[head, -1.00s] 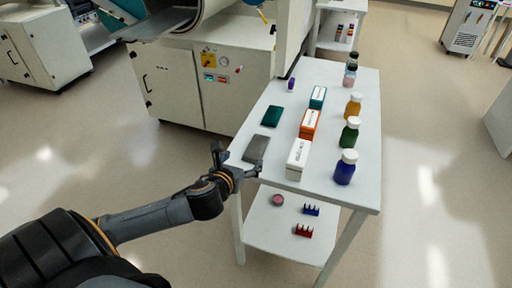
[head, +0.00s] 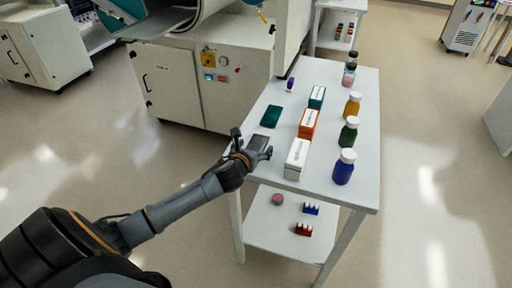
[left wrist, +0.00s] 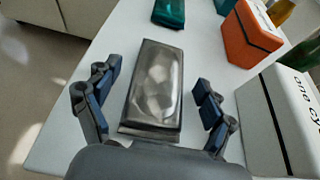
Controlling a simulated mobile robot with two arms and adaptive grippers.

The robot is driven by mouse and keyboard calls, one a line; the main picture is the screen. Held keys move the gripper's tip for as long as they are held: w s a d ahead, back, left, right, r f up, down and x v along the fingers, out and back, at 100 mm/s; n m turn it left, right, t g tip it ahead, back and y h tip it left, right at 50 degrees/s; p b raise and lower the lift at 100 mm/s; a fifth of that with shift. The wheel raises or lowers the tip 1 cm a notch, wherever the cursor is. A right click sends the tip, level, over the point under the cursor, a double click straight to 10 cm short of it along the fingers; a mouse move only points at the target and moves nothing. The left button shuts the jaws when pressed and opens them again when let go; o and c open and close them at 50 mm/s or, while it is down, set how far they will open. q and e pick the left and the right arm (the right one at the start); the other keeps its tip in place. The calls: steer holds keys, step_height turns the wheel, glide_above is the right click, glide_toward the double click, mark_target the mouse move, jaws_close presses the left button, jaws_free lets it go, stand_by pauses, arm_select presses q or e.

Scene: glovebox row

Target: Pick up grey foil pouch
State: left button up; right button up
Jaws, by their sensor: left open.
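The grey foil pouch (left wrist: 156,85) lies flat on the white table (left wrist: 215,75) in the left wrist view. My left gripper (head: 254,145) is open, with one finger on each side of the pouch's near part and visible gaps between. The pouch looks untouched by the fingers, and its near end meets the gripper's body edge in the picture. In the head view the gripper hides most or all of the pouch at the table's left edge. My right gripper is not in view.
A white box (head: 297,158) stands close right of the gripper. Beyond are an orange box (head: 308,124), a teal box (head: 316,97) and a dark green pouch (head: 271,116). Several bottles line the right side, including a blue one (head: 343,168). A lower shelf (head: 265,235) holds small racks.

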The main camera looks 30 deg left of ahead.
mark_target(254, 148)
arm_select(q)
steer(key=c, duration=1.2)
steer(key=shift+c, duration=0.6)
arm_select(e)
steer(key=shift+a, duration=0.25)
arm_select(q)
steer(key=shift+r, duration=0.15)
steer(key=shift+r, duration=0.2)
step_height(254, 148, up, 2)
steer(key=shift+r, duration=0.25)
steer(key=s+a+r+p, duration=0.1)
steer(key=s+a+r, duration=0.8)
steer(key=a+r, duration=0.1)
steer(key=shift+s, duration=0.3)
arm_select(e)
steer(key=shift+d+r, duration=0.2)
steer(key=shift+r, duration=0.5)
